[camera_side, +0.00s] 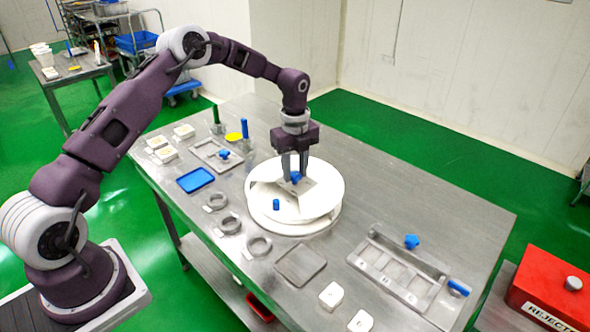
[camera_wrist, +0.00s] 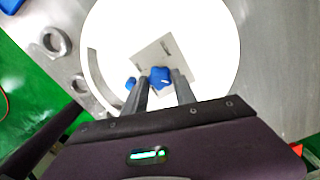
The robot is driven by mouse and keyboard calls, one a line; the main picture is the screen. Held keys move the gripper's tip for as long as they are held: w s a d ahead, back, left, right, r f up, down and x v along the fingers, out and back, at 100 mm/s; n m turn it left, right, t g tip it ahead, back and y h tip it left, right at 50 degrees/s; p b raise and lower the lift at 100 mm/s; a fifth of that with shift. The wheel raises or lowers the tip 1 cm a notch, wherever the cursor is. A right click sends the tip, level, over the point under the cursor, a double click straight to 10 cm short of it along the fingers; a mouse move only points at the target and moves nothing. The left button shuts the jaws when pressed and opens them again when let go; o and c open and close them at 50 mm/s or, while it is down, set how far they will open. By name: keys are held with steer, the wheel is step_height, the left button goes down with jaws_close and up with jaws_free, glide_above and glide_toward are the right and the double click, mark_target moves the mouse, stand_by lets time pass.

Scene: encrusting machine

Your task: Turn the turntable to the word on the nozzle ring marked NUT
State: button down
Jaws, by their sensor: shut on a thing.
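The white round turntable (camera_side: 262,182) stands on the steel table, and its disc fills the upper middle of the wrist view (camera_wrist: 205,30). A grey plate (camera_wrist: 152,57) with small dark marks, too small to read, lies on it. My gripper (camera_side: 294,174) points down over the disc, its fingers shut on a blue star-shaped knob (camera_wrist: 160,77) at the plate. A smaller blue peg (camera_side: 276,204) stands near the disc's front edge. Grey rings (camera_side: 259,245) lie on the table left of the turntable; I cannot read any word on them.
A blue tray (camera_side: 195,180) and white blocks lie at the left. A slotted metal fixture (camera_side: 398,272) with a blue knob stands at the right. A square grey plate (camera_side: 301,264) lies in front. A red reject bin (camera_side: 550,285) stands beyond the right edge.

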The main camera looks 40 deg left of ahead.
steer(key=c, duration=1)
jaws_free()
step_height(320, 180, up, 7)
steer(key=shift+r, duration=0.15)
steer(key=s+d+r+n+t, duration=0.1)
steer(key=s+d+r+n, duration=0.15)
steer(key=s+r, duration=0.35)
steer(key=s+d+r+n+t+y, duration=0.1)
steer(key=s+r+n, duration=0.3)
steer(key=s+r, duration=0.15)
steer(key=s+d+r+n+t, duration=0.1)
steer(key=s+d+r+n, duration=0.1)
steer(key=s+r+n, duration=0.4)
steer(key=s+d+n+t+h, duration=0.1)
steer(key=s+n, duration=0.8)
steer(key=s, duration=0.9)
steer(key=shift+s+d+f+t, duration=0.2)
steer(key=shift+s+d+t, duration=0.2)
steer(key=shift+d+t, duration=0.5)
